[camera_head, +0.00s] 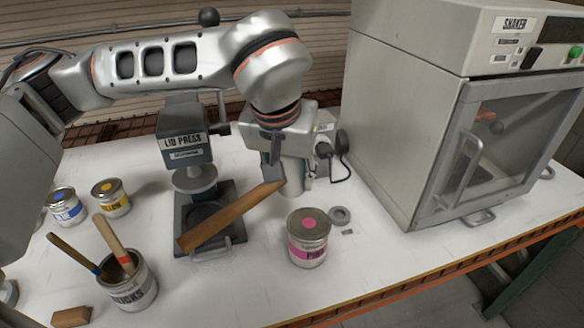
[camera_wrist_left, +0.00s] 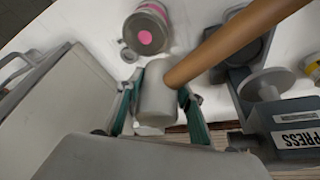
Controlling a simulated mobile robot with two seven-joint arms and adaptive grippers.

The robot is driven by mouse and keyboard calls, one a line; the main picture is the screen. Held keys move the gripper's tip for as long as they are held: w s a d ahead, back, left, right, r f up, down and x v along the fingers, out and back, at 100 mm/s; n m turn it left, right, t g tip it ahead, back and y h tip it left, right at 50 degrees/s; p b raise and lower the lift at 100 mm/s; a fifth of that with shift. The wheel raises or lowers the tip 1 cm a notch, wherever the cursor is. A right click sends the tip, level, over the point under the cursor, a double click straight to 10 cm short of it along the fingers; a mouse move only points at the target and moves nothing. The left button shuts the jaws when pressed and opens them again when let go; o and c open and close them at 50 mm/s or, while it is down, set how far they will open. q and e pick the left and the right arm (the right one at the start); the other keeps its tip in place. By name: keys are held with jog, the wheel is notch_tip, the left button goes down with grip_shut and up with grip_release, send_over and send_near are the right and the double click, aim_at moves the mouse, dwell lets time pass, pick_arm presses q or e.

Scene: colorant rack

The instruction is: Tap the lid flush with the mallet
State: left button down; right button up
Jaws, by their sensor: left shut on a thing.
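The mallet has a pale grey cylindrical head (camera_wrist_left: 157,95) and a long wooden handle (camera_head: 228,217). My left gripper (camera_head: 285,174) is shut on the mallet's head, with a teal finger on each side in the left wrist view (camera_wrist_left: 158,100). The handle sticks out to the lower left in the head view, above the lid press base. The pink-labelled paint can (camera_head: 307,249) stands upright on the bench, right of the mallet and apart from it. Its lid (camera_head: 309,224) with a pink dot lies on top; I cannot tell whether it is flush. My right gripper is not in view.
The lid press (camera_head: 184,150) stands behind the handle. Blue (camera_head: 65,206) and yellow (camera_head: 111,198) cans and a brush pot (camera_head: 134,286) stand left. A wooden block (camera_head: 71,317) lies in front. The shaker (camera_head: 407,110) blocks the right. A grey ring (camera_head: 340,215) lies near the pink can.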

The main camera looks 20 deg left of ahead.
aim_at(290, 193)
pick_arm(q)
jog(key=shift+f+b, duration=0.55)
jog(key=shift+f, duration=0.1)
notch_tip(290, 193, down, 3)
jog(key=shift+r+b, duration=0.15)
jog(key=shift+b, duration=0.85)
jog(key=shift+f, duration=0.25)
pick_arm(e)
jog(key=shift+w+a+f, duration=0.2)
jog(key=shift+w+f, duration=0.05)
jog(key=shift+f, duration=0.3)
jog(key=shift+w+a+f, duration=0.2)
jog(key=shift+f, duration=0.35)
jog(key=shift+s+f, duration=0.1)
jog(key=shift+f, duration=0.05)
